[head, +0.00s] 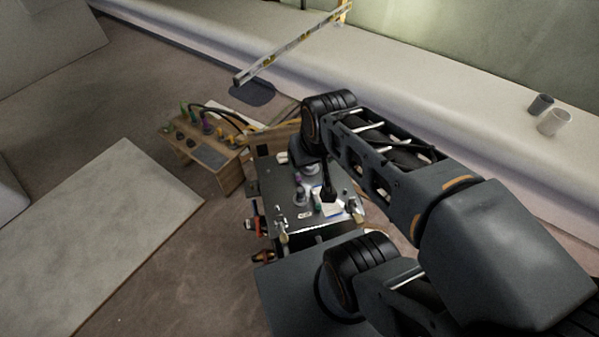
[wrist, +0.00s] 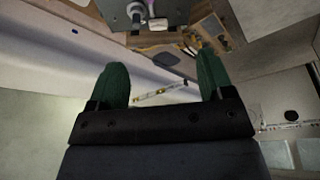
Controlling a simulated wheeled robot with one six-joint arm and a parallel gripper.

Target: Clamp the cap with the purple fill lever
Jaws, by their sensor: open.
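In the head view, a dark panel box (head: 270,183) stands low ahead of me, partly hidden by my arm. A small purple part (head: 297,177) shows on its top, just behind a grey round fitting (head: 301,198). I cannot tell the lever's exact position. In the wrist view, the panel (wrist: 176,10) is at the top edge, with a purple part (wrist: 151,6) and a grey round fitting (wrist: 135,10). My gripper (wrist: 163,75) has two green fingers spread wide with nothing between them. It is apart from the panel.
A wooden box (head: 228,172) with coloured plugs and cables stands left of the panel. A pale slab (head: 110,240) lies at left; brown floor is clear between.

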